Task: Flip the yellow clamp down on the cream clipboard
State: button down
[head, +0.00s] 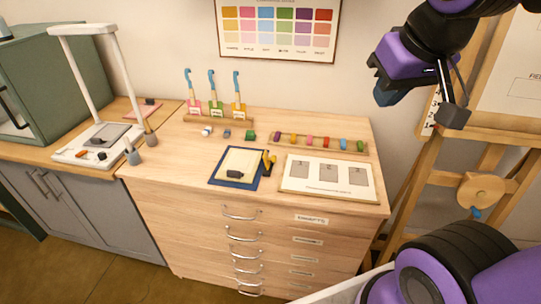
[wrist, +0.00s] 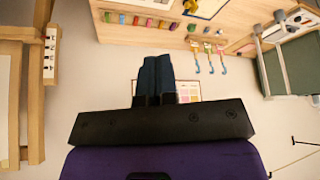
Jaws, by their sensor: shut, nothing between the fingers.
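The cream clipboard (head: 240,161) lies on the wooden cabinet top, with a dark blue border around it. A small black piece (head: 233,174) sits on its near edge. The yellow clamp (head: 268,161) stands raised at the right edge of the board, with dark parts beside it. In the wrist view, a yellow bit (wrist: 190,4) shows beside the board's blue edge (wrist: 214,9), cut by the frame. My gripper (head: 385,97) hangs in the air at the upper right, well apart from the clipboard. Its dark blue fingers (wrist: 157,80) are together and empty.
Behind the clipboard are a rack of blue-handled tools (head: 213,110) and a strip of coloured pieces (head: 318,143). A numbered white board (head: 328,177) lies to the right. A lamp stand (head: 86,70) is at left, a wooden easel (head: 425,165) at right.

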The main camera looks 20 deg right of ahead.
jog(key=w+d+f+m+h, duration=0.1)
jog(key=w+f, duration=0.4)
jog(key=w, duration=0.4)
jog(key=w+d+f+m, duration=0.15)
jog(key=w+f, duration=0.25)
jog(key=w, duration=0.5)
jog(key=w+a+f+m+y, duration=0.1)
jog(key=w+f, duration=0.3)
jog(key=f, duration=0.4)
jog(key=w+a+f+m+y, duration=0.1)
jog(key=w+a+f+y, duration=0.1)
jog(key=f, duration=0.5)
jog(key=shift+w+a+f+t+y, duration=0.4)
jog(key=shift+w+a, duration=0.35)
jog(key=shift+w, duration=0.4)
